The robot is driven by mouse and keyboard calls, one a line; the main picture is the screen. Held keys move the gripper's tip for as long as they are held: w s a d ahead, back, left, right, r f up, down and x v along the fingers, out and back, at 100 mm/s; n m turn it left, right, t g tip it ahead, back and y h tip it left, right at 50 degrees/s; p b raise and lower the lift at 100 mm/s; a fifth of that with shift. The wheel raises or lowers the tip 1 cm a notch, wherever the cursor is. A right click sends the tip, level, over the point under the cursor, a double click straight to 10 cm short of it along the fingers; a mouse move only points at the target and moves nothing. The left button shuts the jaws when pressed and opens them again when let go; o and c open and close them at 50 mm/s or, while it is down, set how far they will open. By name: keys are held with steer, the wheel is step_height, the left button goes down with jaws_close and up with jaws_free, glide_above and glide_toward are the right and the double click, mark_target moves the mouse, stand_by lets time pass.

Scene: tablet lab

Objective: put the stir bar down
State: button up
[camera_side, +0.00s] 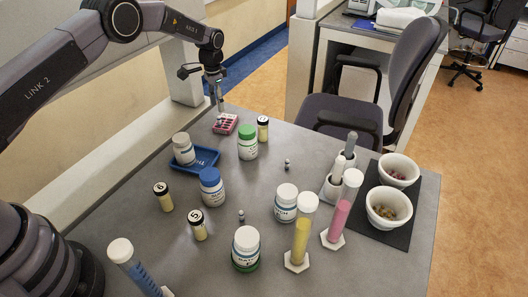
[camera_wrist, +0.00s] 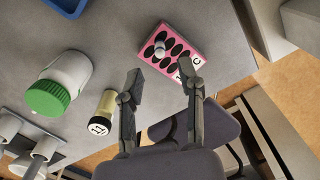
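A pink rack (camera_side: 225,129) with dark round holes stands at the far edge of the grey table; it also shows in the wrist view (camera_wrist: 182,36). A small whitish rounded piece (camera_wrist: 159,48) stands in one of its holes; it may be the stir bar, but I cannot tell for sure. My gripper (camera_side: 220,106) is above the rack, pointing down. In the wrist view its two fingers (camera_wrist: 160,68) are spread apart, with nothing seen between them. The whitish piece lies just beyond the fingertips, apart from them.
A green-capped bottle (camera_side: 248,142) and a numbered vial (camera_side: 263,129) stand right of the rack. Tall cylinders (camera_side: 302,237) and mortars (camera_side: 389,207) stand at the right.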

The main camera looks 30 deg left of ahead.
steer(key=s+r+t, duration=0.1)
steer(key=s+r, duration=0.1)
steer(key=r, duration=0.7)
steer(key=s+r, duration=0.2)
steer(key=r, duration=0.7)
steer(key=s+r+n+t, duration=0.2)
steer(key=s+r, duration=0.9)
steer(key=r, duration=0.2)
steer(key=s+r+n+t, duration=0.1)
steer(key=s+r, duration=0.2)
steer(key=s, duration=0.5)
steer(key=s+r, duration=0.2)
steer(key=s, duration=0.5)
steer(key=s+f+n+t, duration=0.1)
steer(key=s+f, duration=0.2)
steer(key=s, duration=1.1)
steer(key=shift+s+d+f+n+t, duration=0.25)
steer(key=shift+s+f+n+t, duration=0.05)
steer(key=shift+s+f, duration=0.1)
